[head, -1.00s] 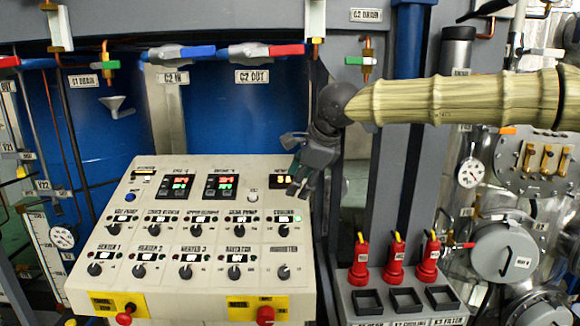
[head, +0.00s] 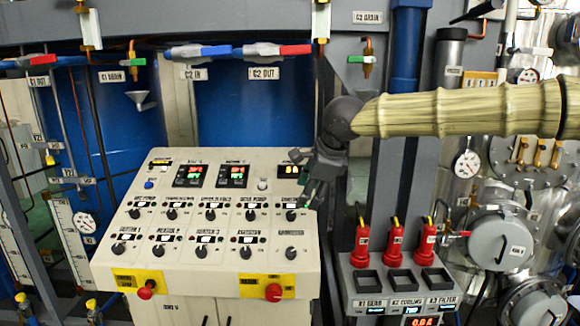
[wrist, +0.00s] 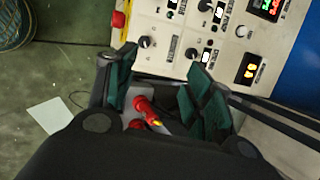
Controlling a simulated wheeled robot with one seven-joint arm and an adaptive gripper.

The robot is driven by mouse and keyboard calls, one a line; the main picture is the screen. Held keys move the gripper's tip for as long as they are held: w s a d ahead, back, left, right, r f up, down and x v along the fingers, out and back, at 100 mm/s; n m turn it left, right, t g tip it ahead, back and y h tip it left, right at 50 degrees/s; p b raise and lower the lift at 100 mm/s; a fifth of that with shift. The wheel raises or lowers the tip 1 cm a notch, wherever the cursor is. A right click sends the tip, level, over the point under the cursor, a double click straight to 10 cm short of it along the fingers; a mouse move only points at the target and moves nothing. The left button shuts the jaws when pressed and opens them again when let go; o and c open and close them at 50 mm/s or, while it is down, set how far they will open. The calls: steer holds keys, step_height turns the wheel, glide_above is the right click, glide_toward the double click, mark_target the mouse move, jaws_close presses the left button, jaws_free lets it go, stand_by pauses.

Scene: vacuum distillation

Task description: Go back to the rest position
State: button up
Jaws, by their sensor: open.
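My gripper (head: 315,190) hangs at the end of my arm, which reaches in from the right in the head view. It is in front of the right edge of the white control panel (head: 136,240), fingers pointing down. In the wrist view my gripper (wrist: 160,95) is open, its green-padded fingers apart with nothing held between them. Part of a red-handled fitting (wrist: 143,106) shows beyond the gap between the fingers. Whether the fingers touch the panel cannot be told.
Red handles (head: 395,243) stand on a grey box to the right of the panel. Red knobs (head: 273,292) stick out at the panel's front. Blue tanks and pipes are behind. A gauge (head: 467,164) and round metal vessels (head: 500,245) are at the right. Floor (wrist: 60,75) shows at left in the wrist view.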

steer(key=s+d+f+n+h, duration=0.1)
steer(key=s+d+f+n, duration=0.15)
steer(key=f, duration=1.05)
steer(key=s+d+f+n+h, duration=0.2)
steer(key=s+f, duration=0.2)
steer(key=f, duration=1)
steer(key=s+d+f+n+h, duration=0.1)
steer(key=s+d+f+n, duration=0.15)
steer(key=f, duration=1.05)
steer(key=s+d+f+n+g, duration=0.1)
steer(key=s+d+f+n, duration=0.3)
steer(key=s+f, duration=0.7)
steer(key=s+d+f+n+g, duration=0.2)
steer(key=s+d+f+n, duration=0.2)
steer(key=s+f, duration=0.75)
steer(key=s+d+r+n+g, duration=0.1)
steer(key=s+d, duration=0.1)
steer(key=s, duration=0.6)
steer(key=s+d+r+n+g, duration=0.1)
steer(key=s+r+n, duration=0.1)
steer(key=s, duration=0.6)
step_height(320, 180, down, 15)
steer(key=b, duration=1.4)
steer(key=shift+w+m+y+b, duration=0.3)
steer(key=shift+w+y+b, duration=0.1)
steer(key=shift+d, duration=0.1)
